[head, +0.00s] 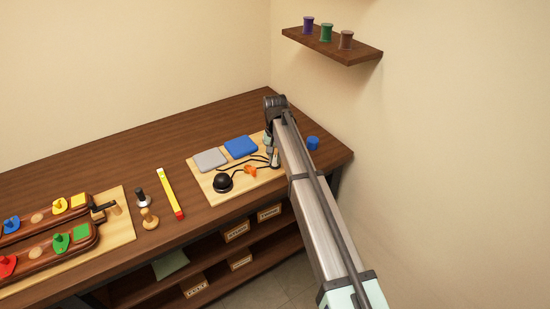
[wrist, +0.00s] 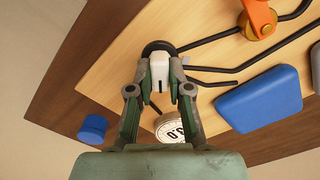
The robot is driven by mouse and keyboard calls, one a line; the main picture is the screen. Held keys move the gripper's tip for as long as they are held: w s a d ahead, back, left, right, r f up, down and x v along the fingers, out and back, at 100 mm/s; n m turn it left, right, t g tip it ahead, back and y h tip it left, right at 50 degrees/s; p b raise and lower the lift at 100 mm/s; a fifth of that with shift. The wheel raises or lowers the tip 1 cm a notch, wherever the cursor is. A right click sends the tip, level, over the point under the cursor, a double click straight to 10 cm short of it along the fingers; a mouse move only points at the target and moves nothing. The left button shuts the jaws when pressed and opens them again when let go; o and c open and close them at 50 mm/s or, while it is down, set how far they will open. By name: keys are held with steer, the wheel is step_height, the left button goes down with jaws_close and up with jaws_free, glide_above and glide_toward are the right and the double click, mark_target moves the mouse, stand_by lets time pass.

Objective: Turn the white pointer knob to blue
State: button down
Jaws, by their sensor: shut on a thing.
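The white pointer knob (wrist: 160,72) stands on a round black base (wrist: 157,46) near the edge of a light wooden board (wrist: 115,75). My gripper (wrist: 161,78) is shut on the knob, one finger on each side. A dark line shows on the knob's near face in the wrist view; I cannot tell from it which colour the pointer faces. A blue pad (wrist: 262,98) lies on the board to the right of the knob. In the head view the blue pad (head: 241,147) lies beside a grey pad (head: 210,159), and my arm largely hides the knob.
Black cords run over the board to an orange part (head: 250,170) and a black dome (head: 222,182). A round dial (wrist: 169,129) is partly hidden by my gripper. A blue cylinder (head: 313,143) stands right of my arm. A yellow and red bar (head: 170,193) lies left of the board.

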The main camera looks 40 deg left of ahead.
mark_target(275, 158)
stand_by(0.4)
steer(key=c, duration=1.1)
jaws_free()
step_height(275, 158, up, 12)
